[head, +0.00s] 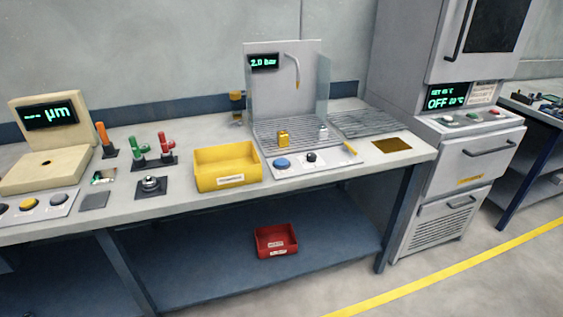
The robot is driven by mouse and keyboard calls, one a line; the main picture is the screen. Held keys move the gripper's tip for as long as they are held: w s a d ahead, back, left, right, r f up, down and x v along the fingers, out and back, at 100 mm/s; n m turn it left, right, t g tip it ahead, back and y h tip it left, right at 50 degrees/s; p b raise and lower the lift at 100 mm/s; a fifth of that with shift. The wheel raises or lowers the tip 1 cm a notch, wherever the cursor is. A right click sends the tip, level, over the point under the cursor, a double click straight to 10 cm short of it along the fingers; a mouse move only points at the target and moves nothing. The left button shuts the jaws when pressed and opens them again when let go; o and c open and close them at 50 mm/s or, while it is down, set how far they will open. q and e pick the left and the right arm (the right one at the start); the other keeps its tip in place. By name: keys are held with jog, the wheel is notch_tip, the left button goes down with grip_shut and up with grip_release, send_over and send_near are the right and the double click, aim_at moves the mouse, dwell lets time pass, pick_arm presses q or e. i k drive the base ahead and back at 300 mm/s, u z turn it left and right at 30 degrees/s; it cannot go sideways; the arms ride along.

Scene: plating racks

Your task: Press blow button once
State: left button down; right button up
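A blow-off station with a grey back panel (308,75) stands on the bench, with a small display (264,62) reading about 2.0 bar and a bent nozzle (296,72). On its front control strip sits a round blue button (282,164), with a black knob (310,157) to its right. Any label naming the blow button is too small to read. A small yellow block (283,138) and a small silver part (323,132) are on the station's grating (262,134). Neither of my grippers is in view.
A yellow bin (227,166) stands on the bench (130,205) left of the blue button. A µm gauge (49,115) and several orange, green and red-handled tools are further left. A red bin (275,240) is on the lower shelf. A tall oven (455,100) stands right.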

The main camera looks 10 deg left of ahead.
aim_at(279, 162)
jog(key=k, duration=0.65)
jog(key=z, duration=0.4)
jog(key=i, duration=0.5)
jog(key=z, duration=0.8)
jog(key=i, duration=0.95)
jog(key=u, duration=0.65)
jog(key=i, duration=0.95)
jog(key=u, duration=0.85)
